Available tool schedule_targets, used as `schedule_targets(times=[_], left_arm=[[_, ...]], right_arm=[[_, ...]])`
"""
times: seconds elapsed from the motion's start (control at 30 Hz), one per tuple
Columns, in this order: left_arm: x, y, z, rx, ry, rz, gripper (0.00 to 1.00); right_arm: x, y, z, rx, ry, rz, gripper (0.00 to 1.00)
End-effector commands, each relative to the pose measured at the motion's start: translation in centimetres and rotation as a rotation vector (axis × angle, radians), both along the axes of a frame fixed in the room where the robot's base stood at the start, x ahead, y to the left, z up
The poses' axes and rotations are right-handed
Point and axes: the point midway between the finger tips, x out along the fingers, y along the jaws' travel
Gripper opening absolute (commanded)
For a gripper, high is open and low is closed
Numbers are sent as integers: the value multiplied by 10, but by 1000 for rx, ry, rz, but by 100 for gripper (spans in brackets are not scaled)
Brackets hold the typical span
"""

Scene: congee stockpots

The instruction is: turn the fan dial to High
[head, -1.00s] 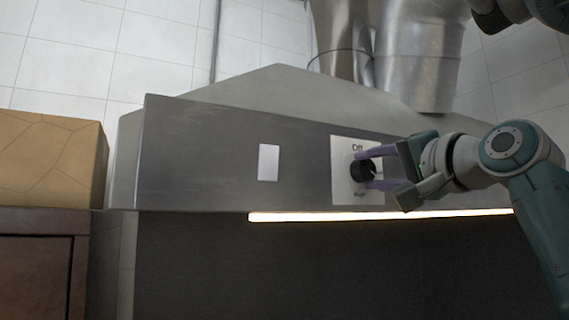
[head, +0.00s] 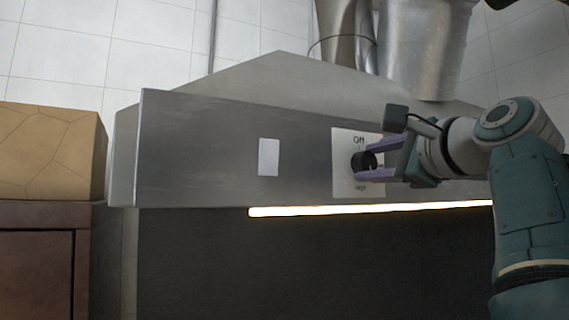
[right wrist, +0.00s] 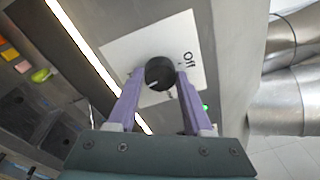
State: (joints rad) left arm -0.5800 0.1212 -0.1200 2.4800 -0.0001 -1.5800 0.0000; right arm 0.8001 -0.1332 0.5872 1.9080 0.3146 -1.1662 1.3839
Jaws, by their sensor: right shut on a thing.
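The fan dial is a round black knob (head: 362,161) on a white label plate (head: 344,180) on the hood's front panel. "Off" is printed above it in the head view; the lower word is small. My right gripper (head: 361,162) has its purple fingers on either side of the knob, shut on it. In the right wrist view, the knob (right wrist: 160,73) sits between the fingertips (right wrist: 158,74). Its white pointer mark points lower left, away from "Off" at the upper right. A finger covers part of the plate's left side. My left gripper is out of view.
The steel hood (head: 220,130) carries a blank white plate (head: 269,157) left of the dial and a lit strip (head: 320,210) under its edge. Metal ducts (head: 425,50) rise behind. A tan box (head: 45,150) stands on a brown cabinet (head: 35,265) at left.

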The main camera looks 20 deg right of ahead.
Motion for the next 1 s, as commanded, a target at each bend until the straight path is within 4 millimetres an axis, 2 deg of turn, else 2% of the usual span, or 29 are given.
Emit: schedule_targets(times=[0.3,0.87,0.9,1.0], left_arm=[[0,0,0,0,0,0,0],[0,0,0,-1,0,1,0],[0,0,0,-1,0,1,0],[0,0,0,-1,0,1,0]], right_arm=[[1,1,-1,129,14,1,0],[1,0,0,158,14,1,0],[0,0,0,158,14,1,54],[0,0,0,157,14,1,65]])
